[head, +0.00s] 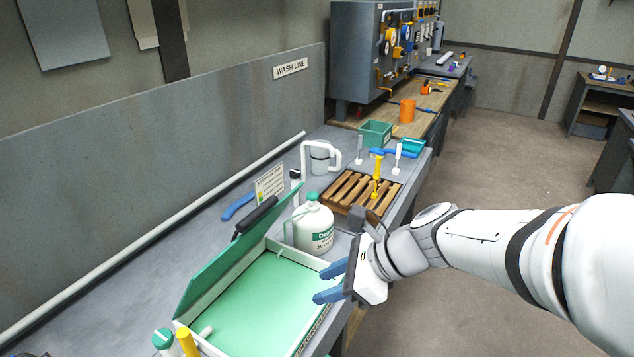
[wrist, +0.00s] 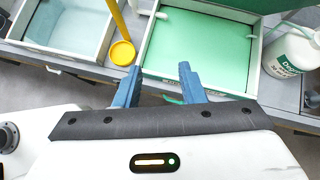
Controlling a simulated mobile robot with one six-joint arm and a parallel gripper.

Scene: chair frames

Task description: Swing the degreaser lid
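The degreaser tank (head: 270,300) is a shallow white-walled box with a green inside. Its green lid (head: 225,262) stands raised and tilted along the back edge, with a black handle (head: 256,217) near its upper edge. In the wrist view the tank's green floor (wrist: 190,50) lies beyond my fingers. My gripper (head: 331,283) is open and empty at the tank's front right side. Its two blue fingers also show apart in the wrist view (wrist: 158,86). The lid is not clearly visible in the wrist view.
A white jug (head: 313,230) with a green cap stands just behind the tank. A wooden slatted rack (head: 362,190) and a white-handled container (head: 319,158) are farther along the bench. In the wrist view, a pale basin (wrist: 70,30) and a yellow disc-ended rod (wrist: 122,53) are at left.

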